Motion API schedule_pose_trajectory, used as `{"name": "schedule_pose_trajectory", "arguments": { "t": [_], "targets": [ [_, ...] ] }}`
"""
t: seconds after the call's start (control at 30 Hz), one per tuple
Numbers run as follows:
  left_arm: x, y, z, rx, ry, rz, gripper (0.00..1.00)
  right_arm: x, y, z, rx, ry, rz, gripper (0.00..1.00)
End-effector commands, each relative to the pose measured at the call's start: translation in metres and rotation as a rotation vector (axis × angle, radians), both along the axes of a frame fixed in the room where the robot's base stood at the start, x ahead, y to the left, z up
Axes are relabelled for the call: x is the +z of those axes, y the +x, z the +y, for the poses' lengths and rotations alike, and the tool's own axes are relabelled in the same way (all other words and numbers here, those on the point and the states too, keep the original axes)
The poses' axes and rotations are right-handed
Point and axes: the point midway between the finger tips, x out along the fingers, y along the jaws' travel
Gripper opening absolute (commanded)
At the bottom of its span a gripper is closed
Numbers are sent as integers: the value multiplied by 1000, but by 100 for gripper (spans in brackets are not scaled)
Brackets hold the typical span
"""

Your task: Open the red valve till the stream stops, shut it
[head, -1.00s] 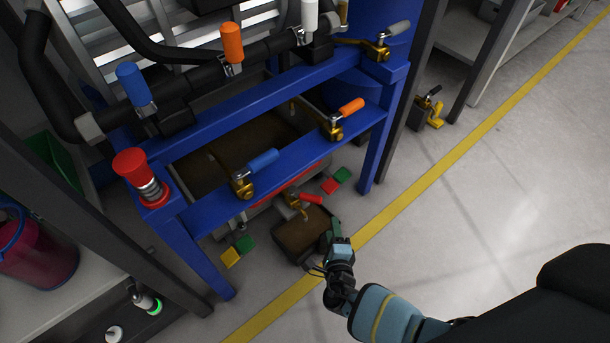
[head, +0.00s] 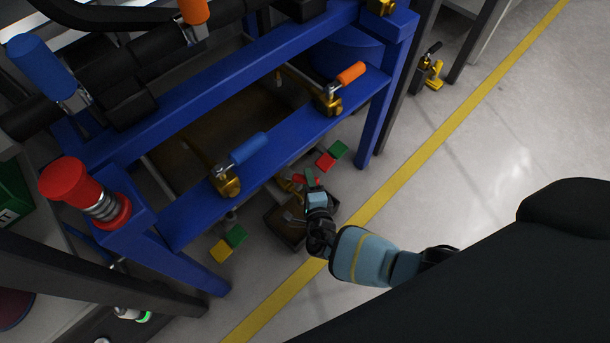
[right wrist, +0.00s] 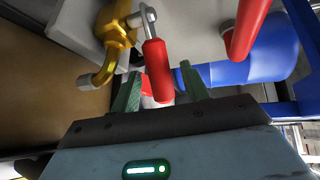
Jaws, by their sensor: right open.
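The red valve has a brass body (right wrist: 115,35) with a bent spout and a red lever handle (right wrist: 156,70). In the head view the valve is mostly hidden by my right gripper (head: 312,179), low under the blue frame. In the right wrist view my right gripper (right wrist: 162,78) is open, its green fingers on either side of the handle's free end. I cannot tell whether a finger touches it. No stream can be made out. A brown container (head: 283,222) stands on the floor beneath, partly hidden by my arm. My left gripper is out of view.
The blue frame's lower beam (head: 285,152) carries a blue-handled valve (head: 240,160) and an orange-handled valve (head: 340,85) above my right gripper. A red knob (head: 72,180) is at the left. Coloured blocks lie on the floor nearby. The floor right of the yellow line is clear.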

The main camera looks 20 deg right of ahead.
Motion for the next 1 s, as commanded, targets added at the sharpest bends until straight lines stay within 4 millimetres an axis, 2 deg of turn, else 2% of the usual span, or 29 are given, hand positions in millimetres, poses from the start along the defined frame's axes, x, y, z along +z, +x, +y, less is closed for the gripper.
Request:
{"name": "schedule_pose_trajectory", "arguments": {
  "t": [0.1,0.3,0.67,1.0],
  "targets": [
    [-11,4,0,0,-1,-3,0,-6,16,-3,0,0,0,46],
    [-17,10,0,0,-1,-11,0,-8,29,-6,0,0,0,46],
    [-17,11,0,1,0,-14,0,-8,32,-7,0,1,1,44],
    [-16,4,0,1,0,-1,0,-8,31,-7,0,1,0,0]
  ]
}}
